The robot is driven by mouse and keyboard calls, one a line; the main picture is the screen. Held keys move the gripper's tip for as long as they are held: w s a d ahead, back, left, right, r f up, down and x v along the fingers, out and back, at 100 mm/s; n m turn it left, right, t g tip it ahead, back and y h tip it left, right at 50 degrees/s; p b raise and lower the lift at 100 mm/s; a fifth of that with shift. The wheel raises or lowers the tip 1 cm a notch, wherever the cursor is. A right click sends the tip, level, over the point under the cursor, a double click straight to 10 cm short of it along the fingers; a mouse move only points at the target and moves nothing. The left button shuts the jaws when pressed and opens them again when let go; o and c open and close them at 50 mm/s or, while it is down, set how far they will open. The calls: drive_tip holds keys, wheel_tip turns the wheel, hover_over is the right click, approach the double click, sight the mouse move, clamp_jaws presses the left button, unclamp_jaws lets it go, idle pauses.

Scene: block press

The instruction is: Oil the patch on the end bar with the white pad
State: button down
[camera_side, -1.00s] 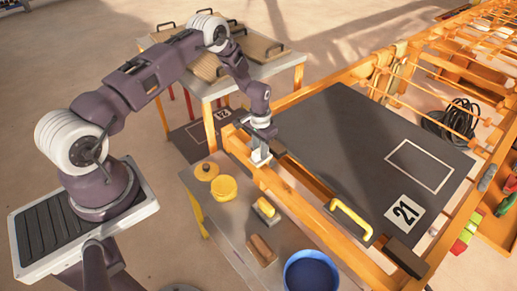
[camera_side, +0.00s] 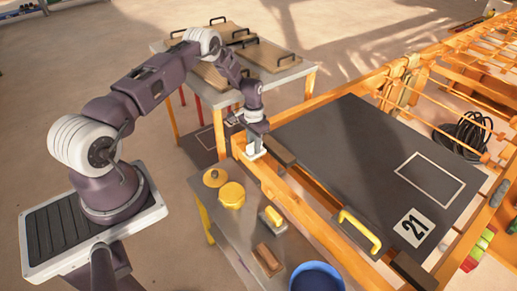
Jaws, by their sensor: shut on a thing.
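My gripper (camera_side: 256,138) is shut on the white pad (camera_side: 255,151). It holds the pad at the orange end bar (camera_side: 290,203), close to the bar's far left end. The pad looks to be on or just above the bar's top; I cannot tell if it touches. No patch shows on the bar; it may be under the pad or too small to make out.
A grey side table holds a yellow pot (camera_side: 232,195), a round yellow lid (camera_side: 215,177), a yellow-handled white block (camera_side: 272,218), a brown block (camera_side: 268,260) and a blue bucket (camera_side: 317,278). Boards (camera_side: 270,48) lie on a table behind.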

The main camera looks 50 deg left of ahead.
drive_tip(key=shift+a, duration=0.5)
drive_tip(key=shift+s+d+f, duration=0.1)
drive_tip(key=shift+f, duration=0.25)
drive_tip(key=shift+r, duration=3.65)
drive_tip(key=shift+f, duration=0.2)
